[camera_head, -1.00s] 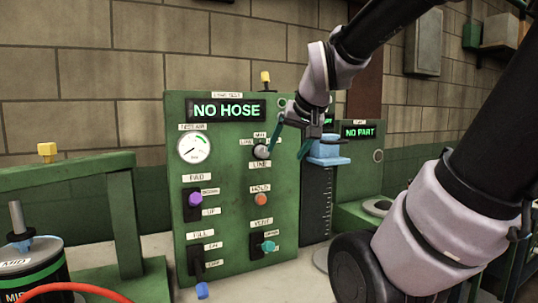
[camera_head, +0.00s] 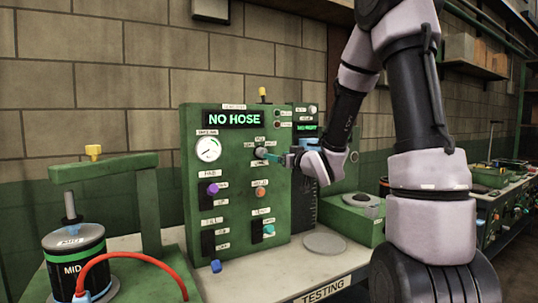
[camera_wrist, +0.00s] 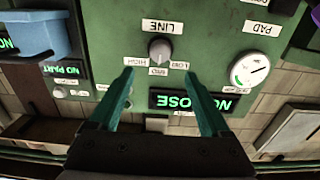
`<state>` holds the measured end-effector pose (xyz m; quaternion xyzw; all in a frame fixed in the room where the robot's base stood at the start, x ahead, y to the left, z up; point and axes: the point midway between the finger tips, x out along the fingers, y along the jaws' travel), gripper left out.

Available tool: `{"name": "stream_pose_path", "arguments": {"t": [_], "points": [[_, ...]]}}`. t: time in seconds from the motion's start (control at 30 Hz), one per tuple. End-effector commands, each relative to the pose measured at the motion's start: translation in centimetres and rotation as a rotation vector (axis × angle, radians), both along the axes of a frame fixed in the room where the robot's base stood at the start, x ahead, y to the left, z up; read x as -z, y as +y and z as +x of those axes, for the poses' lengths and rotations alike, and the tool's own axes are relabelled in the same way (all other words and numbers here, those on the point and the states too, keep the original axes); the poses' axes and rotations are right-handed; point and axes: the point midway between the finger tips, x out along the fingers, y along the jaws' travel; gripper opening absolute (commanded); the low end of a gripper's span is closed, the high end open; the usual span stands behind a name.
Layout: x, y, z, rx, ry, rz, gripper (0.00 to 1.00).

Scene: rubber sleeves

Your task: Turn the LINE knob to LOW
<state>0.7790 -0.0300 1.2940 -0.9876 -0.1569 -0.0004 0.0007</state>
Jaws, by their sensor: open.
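The LINE knob (camera_head: 261,153) is a small grey knob on the green test panel (camera_head: 235,175), below the lit NO HOSE display. In the wrist view, which is upside down, the knob (camera_wrist: 160,50) lies just beyond the fingertips, between their lines. Its HIGH, MID and LOW labels sit around it, LOW (camera_wrist: 180,65) on the right side in that view. Its pointer direction is hard to read. My gripper (camera_wrist: 160,74) has two teal fingers spread open, with nothing between them. In the head view my gripper (camera_head: 272,157) is at the knob's right, partly hiding its labels.
A pressure gauge (camera_head: 208,149) is left of the knob. The purple PAD knob (camera_head: 212,189), orange HOLD button (camera_head: 260,191) and teal VENT knob (camera_head: 268,229) are lower on the panel. A blue block (camera_wrist: 40,32) shows beside the panel in the wrist view.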

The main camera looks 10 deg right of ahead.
Motion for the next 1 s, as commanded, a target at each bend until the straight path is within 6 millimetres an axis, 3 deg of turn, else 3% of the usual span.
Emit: {"name": "stream_pose_path", "arguments": {"t": [0.5, 0.7, 0.97, 1.0], "points": [[-0.1, 2.8, 8.3, 0.0, 0.0, 0.0, 0.81], [-0.1, 3.2, 9.6, 0.0, 0.0, -0.001, 0.81], [-0.1, 3.2, 9.7, 0.001, -0.001, -0.002, 0.81], [-0.1, 3.2, 9.7, 0.001, -0.001, -0.002, 0.74]]}}
